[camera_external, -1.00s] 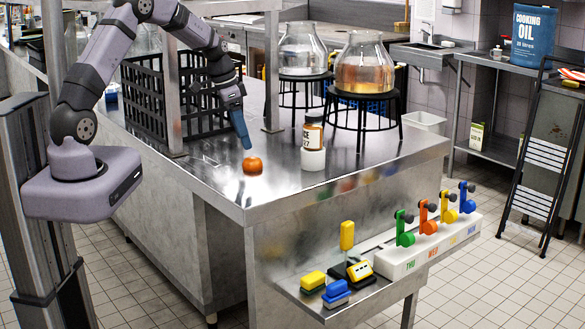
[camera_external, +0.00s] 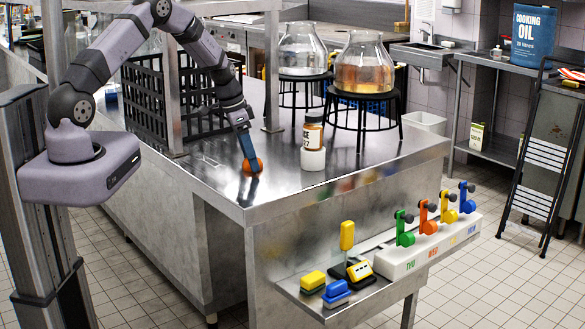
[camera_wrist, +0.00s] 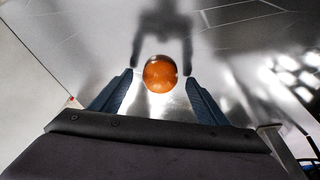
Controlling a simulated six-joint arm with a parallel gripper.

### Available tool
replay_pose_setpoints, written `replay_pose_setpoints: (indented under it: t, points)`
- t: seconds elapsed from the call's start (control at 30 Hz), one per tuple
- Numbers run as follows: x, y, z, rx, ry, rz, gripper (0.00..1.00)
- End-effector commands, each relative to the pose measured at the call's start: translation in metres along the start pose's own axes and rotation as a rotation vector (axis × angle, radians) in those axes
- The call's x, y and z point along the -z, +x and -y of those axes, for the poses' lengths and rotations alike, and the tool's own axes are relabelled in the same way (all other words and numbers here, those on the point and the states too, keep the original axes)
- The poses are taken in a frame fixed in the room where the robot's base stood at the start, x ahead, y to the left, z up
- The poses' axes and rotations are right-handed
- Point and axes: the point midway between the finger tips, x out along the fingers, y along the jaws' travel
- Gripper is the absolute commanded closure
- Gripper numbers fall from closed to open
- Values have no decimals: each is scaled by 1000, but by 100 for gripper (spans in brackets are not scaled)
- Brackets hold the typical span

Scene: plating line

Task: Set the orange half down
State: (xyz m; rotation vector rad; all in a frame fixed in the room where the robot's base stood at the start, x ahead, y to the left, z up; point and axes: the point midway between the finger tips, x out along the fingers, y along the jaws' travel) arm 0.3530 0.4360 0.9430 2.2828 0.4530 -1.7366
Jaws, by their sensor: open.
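The orange half (camera_external: 256,166) rests on the steel counter (camera_external: 290,185) near its front left corner. In the wrist view the orange half (camera_wrist: 162,74) shows as a round orange shape centred between the fingertips. My gripper (camera_external: 250,168) is low over the counter at the orange half, with a blue finger in front of part of it in the external view. In the wrist view my gripper (camera_wrist: 160,78) has its two blue fingers apart, with a gap on each side of the orange half.
A jar with an orange label (camera_external: 313,131) stands on a white base to the right. Glass vessels on black stands (camera_external: 366,75) and a black crate (camera_external: 150,95) are farther back. A lower shelf (camera_external: 335,310) holds coloured sponges and levers. The counter's front edge is close.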

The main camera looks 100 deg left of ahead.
Motion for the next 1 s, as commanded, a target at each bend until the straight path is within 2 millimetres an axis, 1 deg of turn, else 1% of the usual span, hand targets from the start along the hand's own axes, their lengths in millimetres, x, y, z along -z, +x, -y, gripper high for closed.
replay_pose_setpoints:
  t: [0.13,0.33,0.37,0.4,0.47,0.5,0.53,0.57,0.6,0.87,1.0]
  points:
    - [0,5,0,1,0,-1,32]
    - [0,6,0,1,0,-1,32]
    - [0,6,0,1,0,-1,37]
    - [0,6,0,1,0,-1,46]
    - [0,6,0,1,0,-1,60]
    - [0,5,0,1,0,-1,70]
    - [0,5,0,1,0,-1,77]
    - [0,5,0,1,0,-1,77]
    - [0,5,0,2,0,-2,81]
    - [1,4,1,2,0,-2,81]
    - [4,-5,1,3,1,-4,81]
